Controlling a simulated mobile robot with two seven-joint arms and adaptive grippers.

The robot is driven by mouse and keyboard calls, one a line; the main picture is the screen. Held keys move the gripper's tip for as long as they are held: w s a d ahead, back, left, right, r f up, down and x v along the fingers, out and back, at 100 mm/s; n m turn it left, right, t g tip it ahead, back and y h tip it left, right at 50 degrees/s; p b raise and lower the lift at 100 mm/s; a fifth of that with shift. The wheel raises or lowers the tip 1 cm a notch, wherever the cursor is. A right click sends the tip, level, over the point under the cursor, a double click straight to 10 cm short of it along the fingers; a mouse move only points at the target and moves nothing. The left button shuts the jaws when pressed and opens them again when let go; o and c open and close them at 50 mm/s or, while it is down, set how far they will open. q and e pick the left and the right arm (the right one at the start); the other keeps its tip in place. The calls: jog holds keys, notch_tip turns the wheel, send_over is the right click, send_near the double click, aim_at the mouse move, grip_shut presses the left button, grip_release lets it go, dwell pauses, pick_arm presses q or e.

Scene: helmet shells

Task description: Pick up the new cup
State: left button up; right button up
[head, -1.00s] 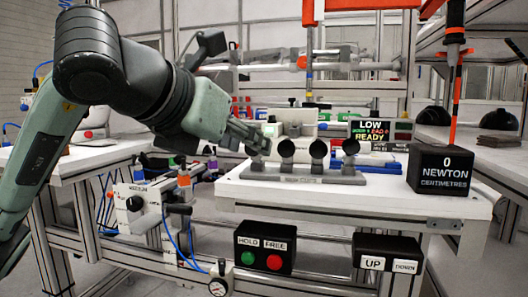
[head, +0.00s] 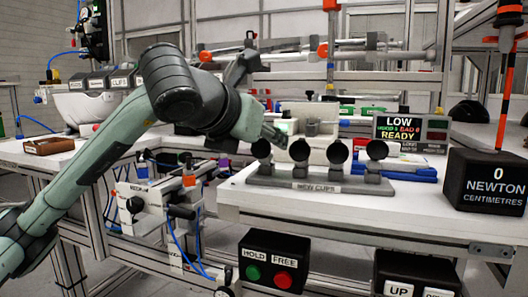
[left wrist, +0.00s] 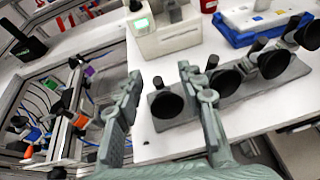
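Several black round suction cups stand in a row on a grey rack labelled NEW CUPS (head: 318,186), near the front edge of the white bench. The leftmost cup (head: 261,149) is closest to my left gripper (head: 274,133), which hangs beside and behind it in the head view. In the left wrist view my left gripper (left wrist: 159,76) has its two fingers spread apart with nothing between the tips. The end cup (left wrist: 166,105) shows through the gap, beyond the fingers; I cannot tell whether they touch it. My right gripper is not in view.
A black NEWTON CENTIMETRES box (head: 487,180) stands at the bench's right. A LOW/READY display (head: 398,130) and a blue tray (head: 400,172) stand behind the rack. A HOLD/FREE button box (head: 273,262) hangs below the front edge. A valve stand (head: 140,203) is left of the bench.

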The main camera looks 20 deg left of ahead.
pick_arm(q)
jog(key=shift+w+f, duration=0.15)
jog(key=shift+w, duration=0.15)
jog(key=shift+c, duration=0.6)
grip_shut()
jog(key=shift+d, duration=0.1)
